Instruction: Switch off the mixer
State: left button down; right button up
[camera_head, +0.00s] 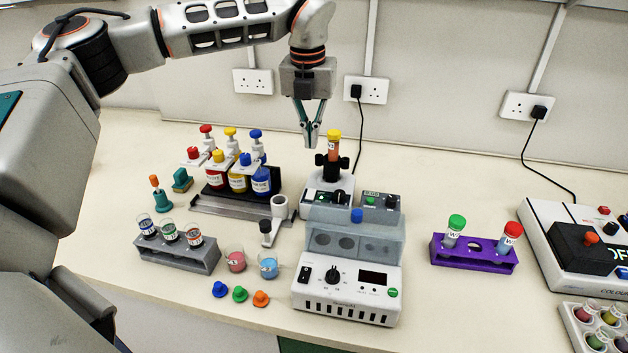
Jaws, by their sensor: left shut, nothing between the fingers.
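The mixer (324,186) appears to be the small unit with a black holder on top, at the back middle of the bench. An orange tube with a yellow cap (334,142) stands upright in its holder. Its front has a dark panel with a knob and small controls, too small to read; its lower part is hidden behind the white device in front. My left gripper (311,143) points down just left of the capped tube, above the mixer. Its fingers are shut and empty, and appear apart from the tube. My right gripper is out of view.
A white heater-like device (345,284) with a clear lid stands in front. A bottle rack (245,208), grey tube rack (190,258) and two small beakers stand left. A purple rack (473,262) and a colour device (560,262) stand right.

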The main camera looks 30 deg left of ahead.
pick_arm(q)
jog(key=p, duration=0.2)
send_near(314, 191)
jog(key=f, duration=0.5)
jog(key=shift+w+a+f, duration=0.1)
jog(key=shift+w+f, duration=0.05)
jog(key=shift+w, duration=0.15)
jog(key=shift+w+f, duration=0.1)
jog(key=shift+f, duration=0.65)
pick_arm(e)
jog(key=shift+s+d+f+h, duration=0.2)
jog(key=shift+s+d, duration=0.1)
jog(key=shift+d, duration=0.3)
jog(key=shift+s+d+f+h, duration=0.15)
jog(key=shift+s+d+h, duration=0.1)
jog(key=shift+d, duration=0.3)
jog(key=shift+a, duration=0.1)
